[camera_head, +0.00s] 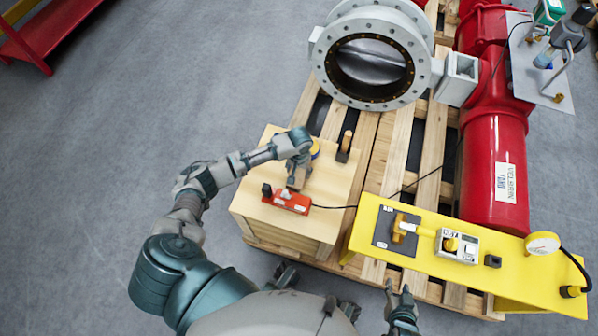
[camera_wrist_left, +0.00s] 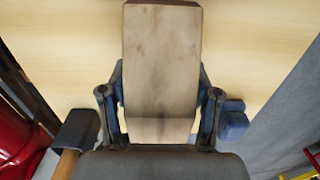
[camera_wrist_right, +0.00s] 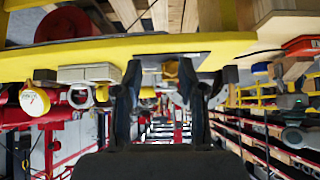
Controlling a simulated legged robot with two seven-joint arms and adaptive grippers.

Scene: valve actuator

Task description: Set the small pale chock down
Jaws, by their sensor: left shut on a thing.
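My left gripper (camera_head: 299,164) is over the light wooden crate top (camera_head: 258,200), pointing down. It is shut on the small pale chock (camera_wrist_left: 161,60), a wooden block that fills the middle of the left wrist view, between the two fingers. In the head view the chock (camera_head: 297,180) shows just below the fingers, behind the red device. I cannot tell whether its underside touches the crate top. My right gripper (camera_head: 401,299) is low in the head view, in front of the yellow bench. Its fingers (camera_wrist_right: 162,85) are apart and empty in the right wrist view.
A red device (camera_head: 287,202) with a cable lies at the crate's front. A wooden-handled mallet (camera_head: 345,147) and a yellow-and-blue item (camera_head: 315,149) are at its back. The yellow bench (camera_head: 455,260) stands to the right. The crate's left part is bare.

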